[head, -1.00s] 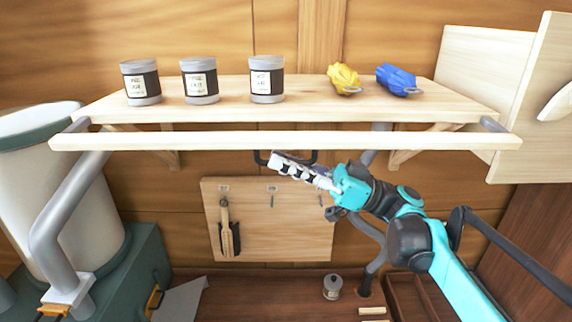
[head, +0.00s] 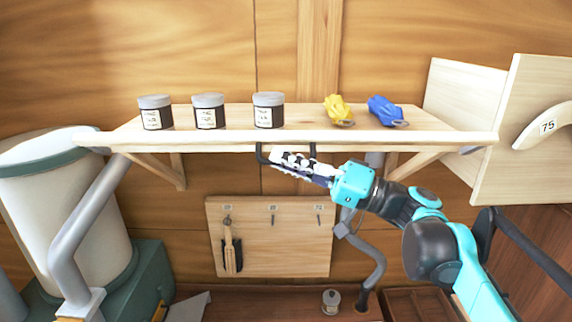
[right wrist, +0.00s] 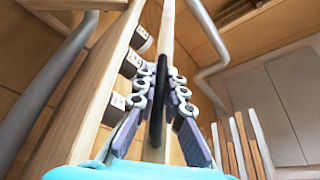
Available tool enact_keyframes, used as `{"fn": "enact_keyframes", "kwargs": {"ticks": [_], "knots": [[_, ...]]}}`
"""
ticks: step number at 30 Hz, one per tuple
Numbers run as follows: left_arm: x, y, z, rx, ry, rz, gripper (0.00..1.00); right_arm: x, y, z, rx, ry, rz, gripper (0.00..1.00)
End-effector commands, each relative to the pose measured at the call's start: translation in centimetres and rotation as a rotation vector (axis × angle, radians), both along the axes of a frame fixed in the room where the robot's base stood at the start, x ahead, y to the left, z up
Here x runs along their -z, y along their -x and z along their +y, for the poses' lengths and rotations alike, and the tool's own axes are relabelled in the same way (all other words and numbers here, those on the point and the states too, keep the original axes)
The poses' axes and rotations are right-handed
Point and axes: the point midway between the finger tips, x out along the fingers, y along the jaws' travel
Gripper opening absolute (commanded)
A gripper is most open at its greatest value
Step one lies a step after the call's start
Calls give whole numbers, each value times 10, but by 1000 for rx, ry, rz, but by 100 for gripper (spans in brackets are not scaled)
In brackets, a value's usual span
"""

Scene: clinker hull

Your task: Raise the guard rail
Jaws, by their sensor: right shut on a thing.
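The guard rail (head: 400,138) is a long pale wooden bar along the front of the shelf (head: 230,118). It covers the shelf's front edge in the head view. A black loop handle (head: 262,153) hangs below its middle. My right gripper (head: 285,163) reaches in from the right and is shut on this handle. In the right wrist view the black handle (right wrist: 158,95) lies between the two fingers, with the rail (right wrist: 167,40) running away behind it. My left gripper is not in view.
Three grey-lidded jars (head: 210,112) and a yellow (head: 338,108) and a blue bundle (head: 385,110) stand on the shelf. A pegboard (head: 285,245) with a brush hangs below. A white tank (head: 60,205) is left; a panel marked 75 (head: 500,150) is right.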

Motion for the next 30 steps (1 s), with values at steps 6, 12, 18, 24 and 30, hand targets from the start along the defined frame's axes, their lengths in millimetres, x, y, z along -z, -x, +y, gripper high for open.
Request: {"fn": "enact_keyframes", "kwargs": {"ticks": [6,12,18,24,30], "knots": [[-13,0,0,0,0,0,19,-21,-5,0,-1,-2,63,0],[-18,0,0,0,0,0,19,-36,-13,0,-1,-3,62,0],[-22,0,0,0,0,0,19,-48,-23,0,-1,-3,61,0],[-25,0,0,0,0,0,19,-56,-32,0,-1,-3,60,0],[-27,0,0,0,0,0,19,-61,-39,0,0,-3,60,0]]}}
